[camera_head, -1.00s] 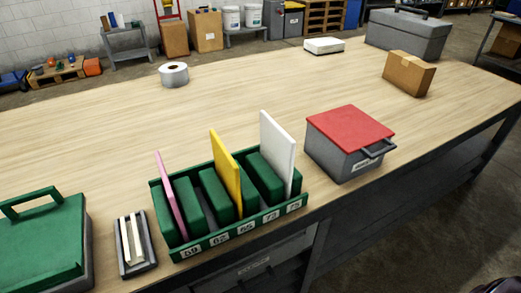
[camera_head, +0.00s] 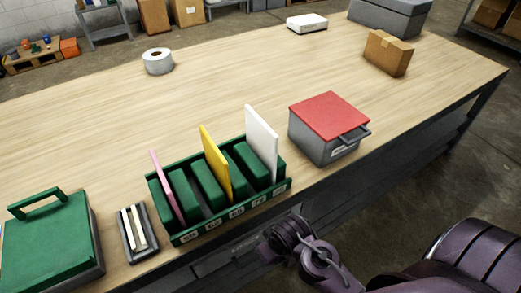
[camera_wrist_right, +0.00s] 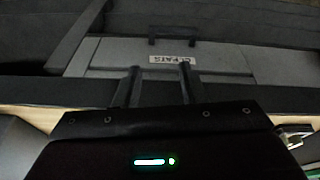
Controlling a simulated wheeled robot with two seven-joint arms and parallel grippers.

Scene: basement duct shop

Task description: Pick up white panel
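The white panel (camera_head: 262,143) stands upright in the right part of the green slotted rack (camera_head: 225,219), rising well above it. A yellow panel (camera_head: 215,163) and a pink panel (camera_head: 166,187) stand in other slots to its left. My right arm comes in at the lower right of the head view, off the table's front edge, below and right of the rack. In the right wrist view my right gripper (camera_wrist_right: 157,72) shows two dark fingers spread apart with nothing between them. The white panel is not in that view. My left gripper is not in view.
A grey box with a red lid (camera_head: 328,118) stands right of the rack. A small grey tray (camera_head: 149,254) and a green case (camera_head: 50,240) are at left. A tape roll (camera_head: 158,61) and carton (camera_head: 388,53) stand farther back. A labelled grey drawer front (camera_wrist_right: 225,62) faces my right wrist camera.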

